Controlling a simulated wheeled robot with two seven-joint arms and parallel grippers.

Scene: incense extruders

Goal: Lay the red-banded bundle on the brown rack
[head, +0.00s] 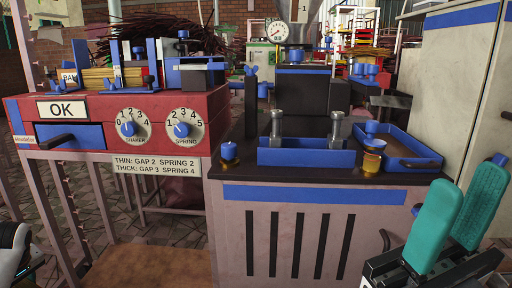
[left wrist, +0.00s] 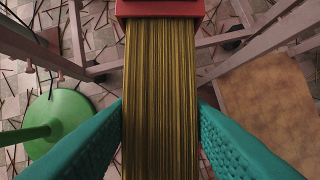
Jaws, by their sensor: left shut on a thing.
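The bundle (left wrist: 160,90) of thin yellow-brown sticks runs lengthwise through the left wrist view, with a red band (left wrist: 160,8) across it at the top edge. My left gripper (left wrist: 161,112) is shut on the bundle, one teal finger on each side. In the head view only part of my left arm shows at the lower left; the bundle is out of that view. My right gripper (head: 466,192) is at the lower right, its teal fingers apart and nothing seen between them. A flat brown panel (head: 150,271) lies low at the front left; I cannot tell whether it is the rack.
A red machine (head: 80,108) with dials and an OK sign stands at the left on a pink frame. A counter (head: 330,190) with blue trays stands in the middle. A green round base (left wrist: 60,122) with a post is at the left below the bundle.

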